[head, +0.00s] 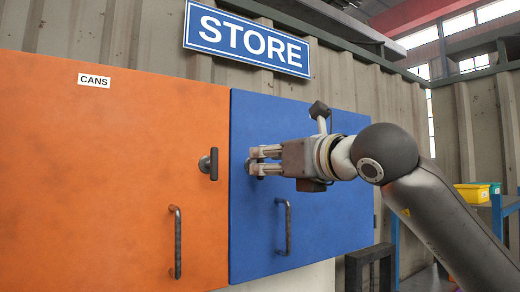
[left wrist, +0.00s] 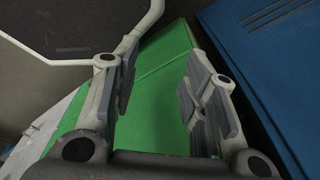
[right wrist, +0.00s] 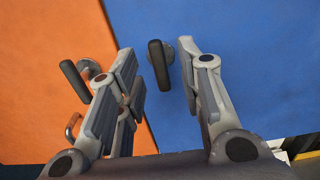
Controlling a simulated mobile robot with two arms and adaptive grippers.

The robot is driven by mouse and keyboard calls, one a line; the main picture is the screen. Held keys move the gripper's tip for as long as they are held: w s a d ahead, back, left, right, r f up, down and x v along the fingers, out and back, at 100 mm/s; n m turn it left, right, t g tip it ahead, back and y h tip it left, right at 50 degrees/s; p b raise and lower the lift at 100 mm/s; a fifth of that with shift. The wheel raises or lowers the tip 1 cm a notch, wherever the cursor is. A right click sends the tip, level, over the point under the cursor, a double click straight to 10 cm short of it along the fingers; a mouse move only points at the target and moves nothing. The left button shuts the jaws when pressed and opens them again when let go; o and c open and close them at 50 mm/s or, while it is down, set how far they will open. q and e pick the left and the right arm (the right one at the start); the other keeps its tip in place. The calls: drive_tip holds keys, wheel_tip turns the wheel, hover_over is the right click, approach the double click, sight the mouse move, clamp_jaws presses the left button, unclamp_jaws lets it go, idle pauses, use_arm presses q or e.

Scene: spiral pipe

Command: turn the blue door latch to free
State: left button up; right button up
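The blue door (head: 300,190) is closed beside the orange door. Its dark latch (right wrist: 159,66) shows in the right wrist view as a short bar on a round mount (right wrist: 186,50), close to the seam between the doors. My right gripper (head: 258,161) is at the latch in the head view and hides most of it. In the right wrist view the right gripper (right wrist: 160,70) is open, with the latch bar between its fingers and gaps visible on both sides. My left gripper (left wrist: 155,80) is open and empty, seen only in the left wrist view.
The orange door (head: 100,170), labelled CANS, has its own dark latch (head: 213,163) just left of my right gripper and a bar handle (head: 177,242). The blue door's bar handle (head: 287,228) is below my right gripper. A green surface (left wrist: 155,105) lies beyond my left gripper.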

sight(262, 162)
drive_tip(key=p+x, duration=0.1)
drive_tip(key=x, duration=0.1)
drive_tip(key=shift+w+a+r, duration=0.15)
drive_tip(key=shift+w, duration=0.05)
drive_tip(key=shift+w+a+f, duration=0.2)
drive_tip(key=shift+w+a, duration=0.1)
drive_tip(key=shift+w, duration=0.15)
clamp_jaws()
